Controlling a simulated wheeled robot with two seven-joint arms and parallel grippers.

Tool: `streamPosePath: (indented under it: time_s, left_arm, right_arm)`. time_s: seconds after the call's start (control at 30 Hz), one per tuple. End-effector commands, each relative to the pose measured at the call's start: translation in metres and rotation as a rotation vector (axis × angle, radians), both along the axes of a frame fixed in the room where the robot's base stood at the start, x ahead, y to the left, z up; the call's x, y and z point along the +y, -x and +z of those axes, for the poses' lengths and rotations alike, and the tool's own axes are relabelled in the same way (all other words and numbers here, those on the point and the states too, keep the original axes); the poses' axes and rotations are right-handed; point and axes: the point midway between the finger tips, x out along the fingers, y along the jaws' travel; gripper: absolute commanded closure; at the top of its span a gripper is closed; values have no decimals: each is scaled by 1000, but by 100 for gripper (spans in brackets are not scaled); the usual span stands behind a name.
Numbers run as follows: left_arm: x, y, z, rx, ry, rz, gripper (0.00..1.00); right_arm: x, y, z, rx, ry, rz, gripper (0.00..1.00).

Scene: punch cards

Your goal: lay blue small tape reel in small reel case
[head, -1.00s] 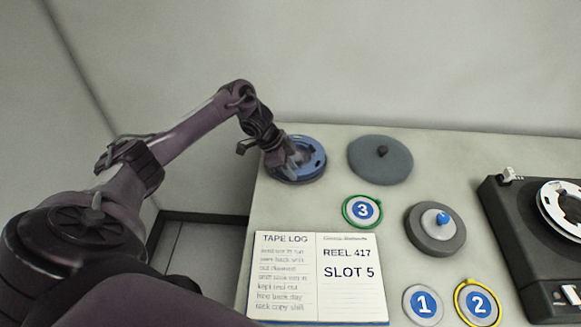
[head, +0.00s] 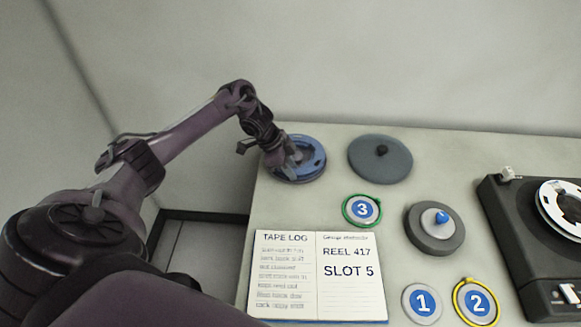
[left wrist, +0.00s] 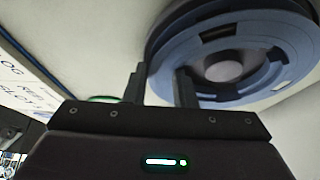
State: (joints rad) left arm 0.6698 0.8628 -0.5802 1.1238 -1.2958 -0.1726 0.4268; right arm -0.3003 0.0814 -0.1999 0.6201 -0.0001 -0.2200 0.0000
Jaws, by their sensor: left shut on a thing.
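The blue small tape reel (head: 313,164) is a round blue disc with slots, at the back left of the table. It fills the upper right of the left wrist view (left wrist: 285,60), with a pale centre. My left gripper (head: 292,160) is shut on its near rim; in the left wrist view the fingers (left wrist: 160,85) stand at the rim's left side. A greyer band shows around the blue; I cannot tell whether it is the reel's lower part or a case wall. I cannot clearly make out the small reel case. My right gripper is out of view.
A grey round lid with a dark knob (head: 380,160) lies right of the reel. A grey disc with a blue knob (head: 434,230), numbered discs (head: 362,209), an open log book (head: 318,278) and a black tape machine (head: 515,245) are nearer or further right.

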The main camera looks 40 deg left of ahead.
Motion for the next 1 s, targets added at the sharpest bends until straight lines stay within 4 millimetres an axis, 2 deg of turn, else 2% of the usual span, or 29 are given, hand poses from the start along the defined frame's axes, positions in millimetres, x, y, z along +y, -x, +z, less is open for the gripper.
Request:
streamPosePath:
  time_s: [0.33, 0.37, 0.5, 0.57, 0.73, 0.87, 1.0]
  left_arm:
    - [0, 0, -7, -1, 0, 0, 100]
    - [0, 0, -7, -1, 0, 0, 75]
    - [0, 0, -7, -1, 1, 0, 57]
    - [0, 0, -7, -1, 1, 0, 51]
    - [0, 0, -7, 0, 0, 0, 51]
    - [0, 0, -8, 2, 0, 0, 66]
    - [0, 0, -8, 0, 0, 0, 67]
  right_arm:
    - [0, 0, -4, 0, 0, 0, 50]
    - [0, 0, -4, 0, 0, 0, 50]
    - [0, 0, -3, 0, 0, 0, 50]
    - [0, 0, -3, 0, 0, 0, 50]
    - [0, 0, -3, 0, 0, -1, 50]
    - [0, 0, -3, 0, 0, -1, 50]
    - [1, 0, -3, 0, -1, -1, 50]
